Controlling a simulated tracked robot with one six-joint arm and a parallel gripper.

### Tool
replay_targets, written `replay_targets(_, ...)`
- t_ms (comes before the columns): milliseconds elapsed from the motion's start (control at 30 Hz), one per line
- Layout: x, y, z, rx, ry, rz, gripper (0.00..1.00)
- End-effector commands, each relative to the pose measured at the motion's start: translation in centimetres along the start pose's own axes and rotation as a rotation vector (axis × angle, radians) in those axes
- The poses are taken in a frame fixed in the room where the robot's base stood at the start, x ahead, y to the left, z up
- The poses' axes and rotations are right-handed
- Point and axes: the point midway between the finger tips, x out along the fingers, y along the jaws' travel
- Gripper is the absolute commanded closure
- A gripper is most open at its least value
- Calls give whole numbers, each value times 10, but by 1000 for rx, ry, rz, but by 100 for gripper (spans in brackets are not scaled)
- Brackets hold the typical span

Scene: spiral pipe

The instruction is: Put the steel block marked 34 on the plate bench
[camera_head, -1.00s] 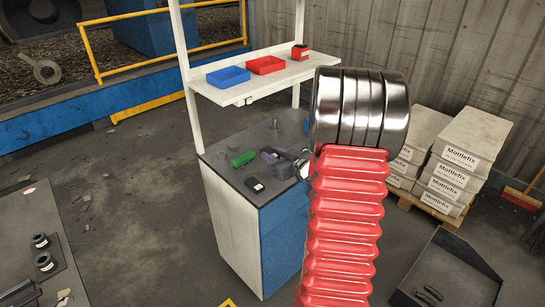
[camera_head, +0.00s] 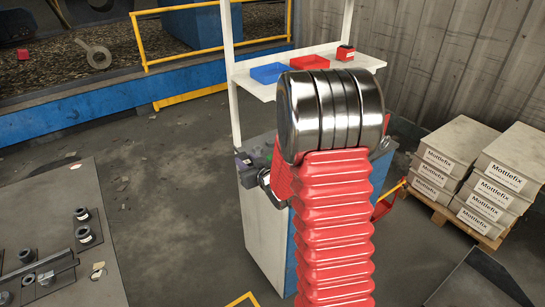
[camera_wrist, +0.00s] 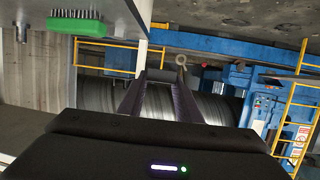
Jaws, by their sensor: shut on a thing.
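In the head view my gripper (camera_head: 243,161) is to the left of my arm, in front of the cabinet's left side. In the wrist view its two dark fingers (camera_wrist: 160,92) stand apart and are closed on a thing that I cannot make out. No number 34 is readable in any view. A dark steel-topped bench (camera_head: 45,200) stands at the lower left, away from my gripper. It carries several round fittings (camera_head: 84,235) and a long bar (camera_head: 45,272). My arm hides most of the cabinet's top.
The white and blue cabinet (camera_head: 262,225) has a shelf with a blue tray (camera_head: 268,73) and a red tray (camera_head: 309,63). A green brush (camera_wrist: 76,24) shows in the wrist view. Mottlefix boxes (camera_head: 490,190) stand on a pallet at right. Floor between bench and cabinet is clear.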

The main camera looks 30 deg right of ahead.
Motion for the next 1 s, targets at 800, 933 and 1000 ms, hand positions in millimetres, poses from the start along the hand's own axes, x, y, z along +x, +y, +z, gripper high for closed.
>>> replay_targets(800, 12, -194, 34, -22, 1, -71, 100)
replay_targets(933, 12, -195, 34, -22, 2, -70, 100)
replay_targets(1000, 12, -195, 34, -22, 2, -70, 100)
